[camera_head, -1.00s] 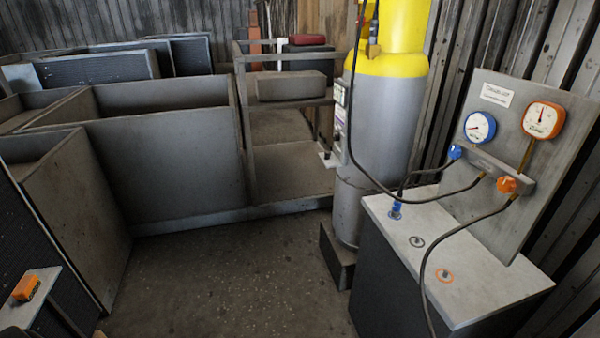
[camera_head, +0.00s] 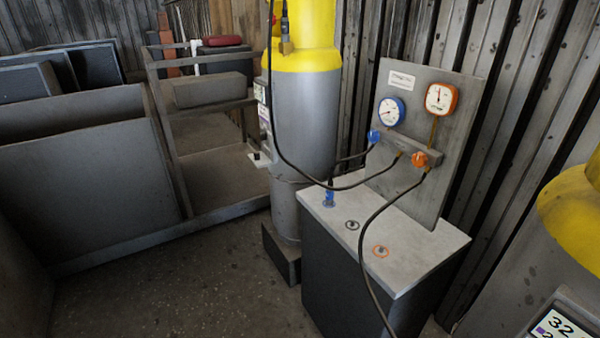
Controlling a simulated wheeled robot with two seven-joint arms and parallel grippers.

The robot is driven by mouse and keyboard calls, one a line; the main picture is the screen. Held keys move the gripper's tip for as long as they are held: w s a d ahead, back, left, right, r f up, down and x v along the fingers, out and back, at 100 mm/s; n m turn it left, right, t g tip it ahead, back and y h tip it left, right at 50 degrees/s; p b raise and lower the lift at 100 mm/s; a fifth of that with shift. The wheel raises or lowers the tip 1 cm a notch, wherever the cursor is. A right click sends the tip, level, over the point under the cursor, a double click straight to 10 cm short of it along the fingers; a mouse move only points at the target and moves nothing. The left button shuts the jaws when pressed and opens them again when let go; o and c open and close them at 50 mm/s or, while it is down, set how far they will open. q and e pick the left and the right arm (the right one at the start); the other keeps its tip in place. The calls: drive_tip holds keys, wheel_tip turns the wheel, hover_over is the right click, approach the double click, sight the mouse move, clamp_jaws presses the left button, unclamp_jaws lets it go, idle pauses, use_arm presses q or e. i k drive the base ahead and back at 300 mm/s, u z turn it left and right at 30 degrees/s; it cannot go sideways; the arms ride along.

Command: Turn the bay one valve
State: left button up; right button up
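A manifold panel (camera_head: 425,125) stands on a grey cabinet (camera_head: 400,248). It carries a blue-rimmed gauge (camera_head: 390,111) and an orange-rimmed gauge (camera_head: 440,98). Below them a small block bears a blue valve knob (camera_head: 374,136) and an orange valve knob (camera_head: 420,159). Which knob is bay one's valve cannot be told, as the small label (camera_head: 402,80) is not readable. Black hoses (camera_head: 372,240) run from the block. Neither of my grippers is in view.
A yellow-topped grey cylinder (camera_head: 305,110) stands left of the cabinet. Metal bins (camera_head: 90,195) and a shelf cart (camera_head: 215,175) fill the left. The floor (camera_head: 190,285) between is clear.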

sight(275, 20)
drive_tip(key=u, duration=0.65)
drive_tip(key=i, duration=1.75)
drive_tip(key=z, duration=1.2)
drive_tip(key=i, duration=0.45)
drive_tip(key=z, duration=0.4)
